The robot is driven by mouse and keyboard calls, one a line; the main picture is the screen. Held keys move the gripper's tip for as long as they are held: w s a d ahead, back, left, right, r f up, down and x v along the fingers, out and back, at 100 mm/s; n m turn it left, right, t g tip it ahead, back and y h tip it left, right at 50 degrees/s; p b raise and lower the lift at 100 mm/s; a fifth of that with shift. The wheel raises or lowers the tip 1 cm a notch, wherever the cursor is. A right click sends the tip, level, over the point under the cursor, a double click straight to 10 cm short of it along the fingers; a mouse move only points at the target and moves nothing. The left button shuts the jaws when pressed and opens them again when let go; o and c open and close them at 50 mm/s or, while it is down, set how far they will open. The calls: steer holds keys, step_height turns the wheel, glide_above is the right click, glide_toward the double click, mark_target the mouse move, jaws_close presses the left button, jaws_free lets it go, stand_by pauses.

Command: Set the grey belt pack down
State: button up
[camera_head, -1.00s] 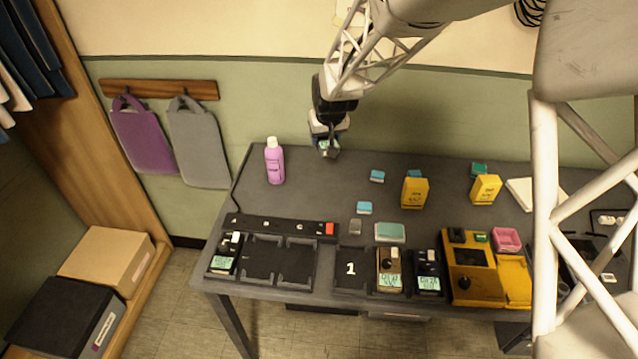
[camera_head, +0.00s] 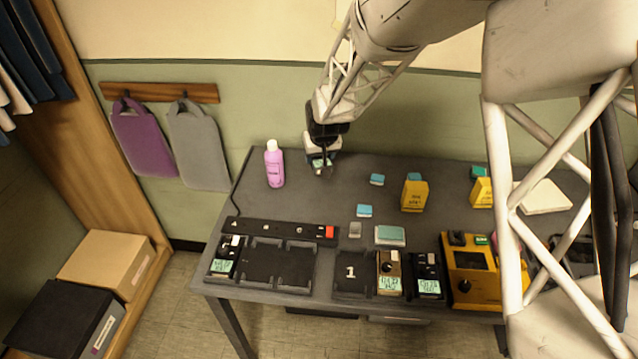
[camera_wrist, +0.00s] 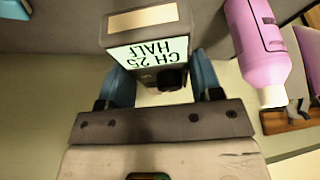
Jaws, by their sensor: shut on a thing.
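The belt pack (camera_wrist: 150,45) is held in my gripper. In the wrist view it has a dark grey body, a tan label, a dark knob and a lit screen reading "CH 25 HALF". My gripper (camera_wrist: 163,82) is shut on it, with a blue finger on each side. In the head view my gripper (camera_head: 322,166) is near the back edge of the dark table (camera_head: 310,195), right of the pink bottle. The pack is small there and mostly hidden by the gripper. I cannot tell its exact height over the table.
The pink bottle (camera_head: 275,164) stands close by on the left. A charger (camera_head: 278,264) holds one pack at its left end; its other bays look empty. Tray slot "1" (camera_head: 350,272) is empty beside a tan pack (camera_head: 389,274) and a black pack (camera_head: 428,276). Yellow boxes (camera_head: 414,196) stand right.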

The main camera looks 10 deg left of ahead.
glide_above(318, 183)
steer(key=s, duration=0.2)
steer(key=shift+w+d+f, duration=0.1)
steer(key=shift+d+f, duration=0.05)
steer(key=shift+f, duration=1.3)
steer(key=shift+w+d+f, duration=0.1)
steer(key=shift+f, duration=1.3)
steer(key=shift+f, duration=1.85)
steer(key=shift+f, duration=0.2)
steer(key=o, duration=1)
steer(key=shift+r, duration=0.2)
steer(key=shift+v, duration=6)
